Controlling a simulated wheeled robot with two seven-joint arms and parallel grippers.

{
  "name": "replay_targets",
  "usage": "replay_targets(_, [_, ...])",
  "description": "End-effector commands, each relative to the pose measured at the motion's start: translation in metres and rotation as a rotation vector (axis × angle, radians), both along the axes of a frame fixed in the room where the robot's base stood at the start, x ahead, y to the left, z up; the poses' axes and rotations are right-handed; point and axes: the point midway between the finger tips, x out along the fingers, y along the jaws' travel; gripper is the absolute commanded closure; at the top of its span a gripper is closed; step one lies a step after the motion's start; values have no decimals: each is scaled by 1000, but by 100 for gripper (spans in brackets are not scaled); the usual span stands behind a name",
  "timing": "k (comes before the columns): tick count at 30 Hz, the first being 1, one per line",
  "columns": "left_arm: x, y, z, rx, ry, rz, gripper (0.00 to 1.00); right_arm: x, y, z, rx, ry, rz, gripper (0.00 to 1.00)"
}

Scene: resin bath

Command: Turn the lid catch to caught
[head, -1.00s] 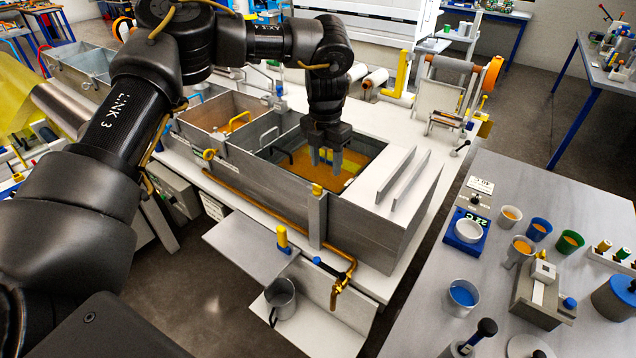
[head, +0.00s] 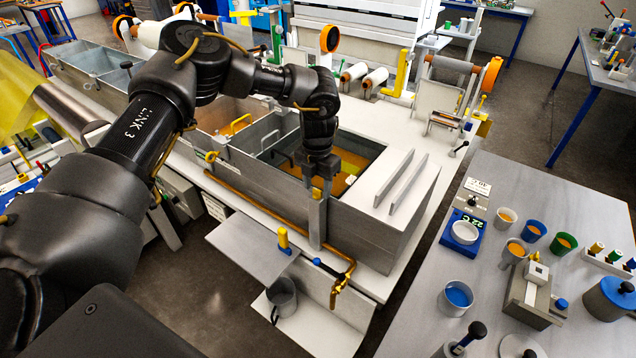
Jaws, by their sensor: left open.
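The resin bath (head: 380,225) is a grey tank with orange liquid (head: 352,163) showing in its open part. A pale lid-like plate (head: 398,183) with two upright ribs covers its right end. A grey upright post (head: 317,220) stands on the front wall; I take it to be the lid catch. My right gripper is not in view.
A copper pipe with a blue-handled tap (head: 330,268) runs along the bath's front. A yellow-topped handle (head: 283,238) stands on the shelf below, with a metal mug (head: 282,298) lower down. A side table (head: 570,210) at right holds several cups and tools.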

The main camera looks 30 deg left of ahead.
Motion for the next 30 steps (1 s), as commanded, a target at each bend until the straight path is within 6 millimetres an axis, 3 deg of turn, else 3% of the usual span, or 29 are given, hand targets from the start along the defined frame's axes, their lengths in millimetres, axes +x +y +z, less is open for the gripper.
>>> replay_targets(12, [0, 0, -9, 0, 0, 0, 53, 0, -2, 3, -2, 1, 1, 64])
replay_targets(22, [0, 0, -9, 0, -1, 0, 96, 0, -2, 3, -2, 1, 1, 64])
replay_targets(30, [0, 0, -9, -1, -1, -25, 97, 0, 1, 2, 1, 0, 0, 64])
